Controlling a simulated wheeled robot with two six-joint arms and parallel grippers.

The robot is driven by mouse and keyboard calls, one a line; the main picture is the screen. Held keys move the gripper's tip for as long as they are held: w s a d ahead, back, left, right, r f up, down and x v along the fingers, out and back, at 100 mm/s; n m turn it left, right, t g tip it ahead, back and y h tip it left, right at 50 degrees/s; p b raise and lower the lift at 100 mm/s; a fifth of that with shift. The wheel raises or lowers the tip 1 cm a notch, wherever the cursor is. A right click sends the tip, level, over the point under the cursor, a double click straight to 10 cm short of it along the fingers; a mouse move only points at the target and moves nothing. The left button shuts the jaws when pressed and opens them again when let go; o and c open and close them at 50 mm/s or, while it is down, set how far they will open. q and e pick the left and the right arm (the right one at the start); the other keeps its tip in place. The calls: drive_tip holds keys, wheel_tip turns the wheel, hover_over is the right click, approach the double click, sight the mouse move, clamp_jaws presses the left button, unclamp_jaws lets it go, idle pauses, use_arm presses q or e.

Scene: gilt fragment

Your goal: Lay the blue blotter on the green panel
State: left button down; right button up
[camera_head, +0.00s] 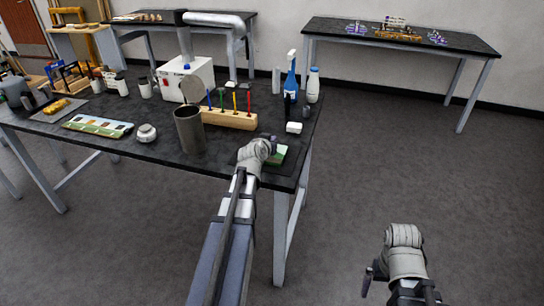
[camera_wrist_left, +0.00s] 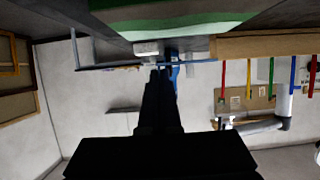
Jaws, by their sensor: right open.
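A green panel (camera_head: 279,155) lies near the right end of the dark table, partly hidden behind my left gripper. A green slab with a paler band, seemingly the panel, also shows at the top of the left wrist view (camera_wrist_left: 180,24). My left gripper (camera_head: 268,144) is at the panel's near left side in the head view; its fingers are a dark silhouette (camera_wrist_left: 160,85) in the wrist view, so their opening cannot be judged. I cannot make out the blue blotter in either view. My right gripper (camera_head: 404,240) is open, over the floor right of the table.
A wooden rack with coloured sticks (camera_head: 229,118), a dark cylinder (camera_head: 189,130), a blue bottle (camera_head: 291,83), a white bottle (camera_head: 313,86) and a white block (camera_head: 294,127) stand around the panel. A second table (camera_head: 400,40) is behind. Floor on the right is clear.

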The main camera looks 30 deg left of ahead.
use_arm(q)
drive_tip(key=shift+f, duration=0.1)
wheel_tip(320, 180, down, 4)
drive_tip(key=b, duration=0.3)
drive_tip(key=shift+r+b, duration=0.2)
drive_tip(key=shift+b, duration=0.1)
drive_tip(key=shift+f, duration=0.15)
drive_tip(key=c, duration=1.1)
unclamp_jaws()
